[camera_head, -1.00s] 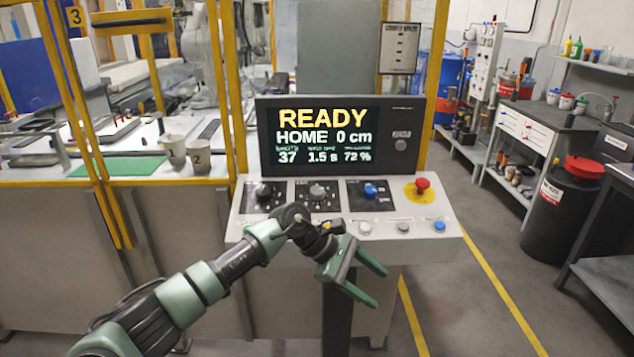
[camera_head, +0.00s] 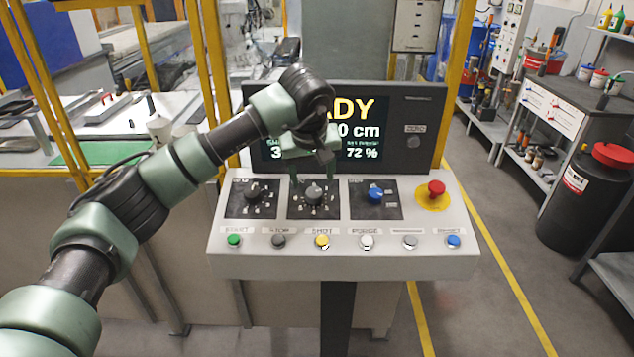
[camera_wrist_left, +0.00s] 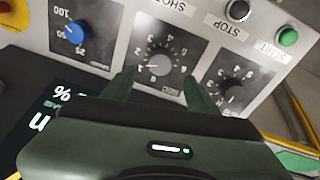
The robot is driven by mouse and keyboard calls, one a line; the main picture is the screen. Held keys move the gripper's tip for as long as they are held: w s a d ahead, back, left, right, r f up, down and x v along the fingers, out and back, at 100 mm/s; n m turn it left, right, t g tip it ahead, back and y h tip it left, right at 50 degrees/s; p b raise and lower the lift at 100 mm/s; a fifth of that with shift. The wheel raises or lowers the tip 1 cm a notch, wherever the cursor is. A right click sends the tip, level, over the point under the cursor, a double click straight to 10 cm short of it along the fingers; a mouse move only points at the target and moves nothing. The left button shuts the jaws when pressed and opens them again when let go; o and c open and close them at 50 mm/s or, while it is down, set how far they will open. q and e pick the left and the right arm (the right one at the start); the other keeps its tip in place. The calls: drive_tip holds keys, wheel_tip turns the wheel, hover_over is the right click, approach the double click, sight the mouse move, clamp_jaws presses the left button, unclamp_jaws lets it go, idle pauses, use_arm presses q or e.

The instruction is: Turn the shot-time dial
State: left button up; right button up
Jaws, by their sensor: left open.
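The console's middle dial (camera_head: 313,192) is a grey knob on a black square plate with a numbered scale; its small label is not readable. It also shows in the wrist view (camera_wrist_left: 159,66), upside down. My left gripper (camera_head: 313,180) points down just behind this knob, its fingers open and apart. In the wrist view the left gripper's fingertips (camera_wrist_left: 160,86) lie to either side of the knob's near edge, and none clearly touches it. My right gripper is in neither view.
A similar dark dial (camera_head: 251,198) is left of it, a blue dial (camera_head: 376,194) right of it, then a red emergency button (camera_head: 436,188). A row of buttons, including a yellow one (camera_head: 322,241), runs along the front. The display (camera_head: 365,128) stands behind, partly covered by my arm.

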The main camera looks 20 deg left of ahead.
sight(314, 193)
use_arm(q)
drive_tip(key=x, duration=0.2)
drive_tip(key=p+x, duration=0.1)
drive_tip(key=shift+s+f, duration=0.2)
drive_tip(key=shift+f, duration=0.25)
drive_tip(key=shift+w+p+x, duration=0.2)
drive_tip(key=shift+p+x, duration=0.1)
drive_tip(key=shift+x, duration=0.85)
drive_tip(key=shift+f, duration=0.15)
clamp_jaws()
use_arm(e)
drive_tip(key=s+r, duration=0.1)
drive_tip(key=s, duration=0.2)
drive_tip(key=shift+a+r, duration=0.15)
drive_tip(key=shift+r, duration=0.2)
